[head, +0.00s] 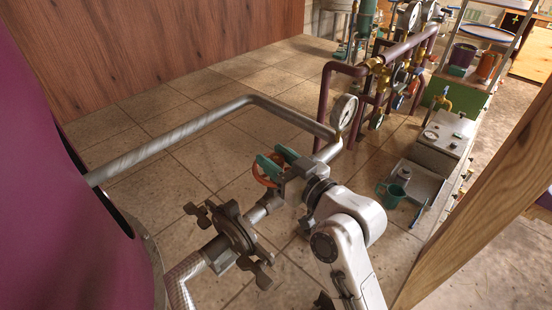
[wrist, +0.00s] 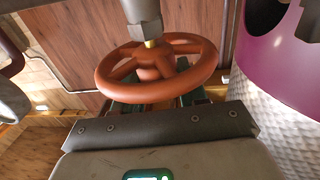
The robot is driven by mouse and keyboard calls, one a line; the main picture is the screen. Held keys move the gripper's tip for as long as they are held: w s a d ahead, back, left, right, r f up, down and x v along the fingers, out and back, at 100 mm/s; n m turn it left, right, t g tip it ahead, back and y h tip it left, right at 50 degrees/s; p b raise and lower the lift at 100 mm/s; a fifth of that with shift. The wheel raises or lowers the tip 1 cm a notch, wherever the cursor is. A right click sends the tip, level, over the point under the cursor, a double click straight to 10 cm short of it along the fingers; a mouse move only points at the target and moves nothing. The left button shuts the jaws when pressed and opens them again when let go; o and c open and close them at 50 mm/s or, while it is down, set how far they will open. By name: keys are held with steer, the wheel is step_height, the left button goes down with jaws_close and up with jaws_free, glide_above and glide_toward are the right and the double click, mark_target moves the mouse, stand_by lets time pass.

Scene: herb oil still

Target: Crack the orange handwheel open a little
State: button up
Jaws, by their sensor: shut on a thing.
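The orange handwheel (head: 262,174) sits on a valve in the grey pipe run in the middle of the head view. In the wrist view the handwheel (wrist: 112,72) fills the upper middle, with its spokes, hub and brass stem showing. My gripper (head: 277,161) is at the wheel, its teal fingers on the wheel's near side, shut on it. In the wrist view my gripper's teal fingertips (wrist: 155,101) show only partly behind the lower rim. The exact contact between fingers and rim is hidden.
A dark clamp fitting (head: 232,228) is on the pipe in front. A grey pipe (head: 200,128) runs behind to a pressure gauge (head: 344,111). A purple vessel (head: 60,200) stands at left.

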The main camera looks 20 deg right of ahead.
steer(key=n+g+y+b, duration=0.1)
steer(key=b, duration=0.1)
steer(key=n+y+b, duration=0.1)
steer(key=y, duration=0.1)
steer(key=n+g+y+b, duration=0.1)
steer(key=n+y+b, duration=0.1)
steer(key=shift+d+f+g+b, duration=0.15)
steer(key=shift+f+g+b, duration=0.15)
steer(key=n+g+y+b, duration=0.4)
steer(key=g+y, duration=0.1)
steer(key=shift+r, duration=0.2)
steer(key=shift+g, duration=0.3)
steer(key=o, duration=0.9)
steer(key=shift+n, duration=0.3)
steer(key=shift+o, duration=0.2)
steer(key=b+v, duration=0.1)
steer(key=v, duration=0.9)
steer(key=shift+s+d+b, duration=0.2)
steer(key=shift+d+b, duration=0.05)
steer(key=shift+b, duration=0.1)
